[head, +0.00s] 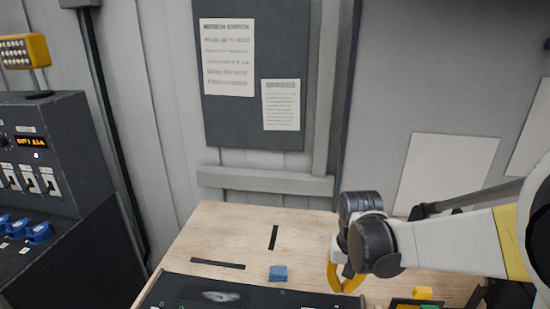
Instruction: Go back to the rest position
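My gripper (344,289) has yellow fingers and hangs pointing down over the right part of the wooden table (310,235). Its fingertips appear close together at the lower end, but whether they touch is unclear at this angle. I see nothing held between them. My white and dark arm reaches in from the right edge. A small blue block (278,273) lies to the left of the gripper, apart from it, by the rear edge of a black tote or panel (180,290).
A yellow block (422,293) sits at the lower right, beneath my arm. Black strips (273,237) mark the table. A dark control console (40,160) with switches stands at left. A notice board (255,75) hangs on the wall behind. The table's back middle is clear.

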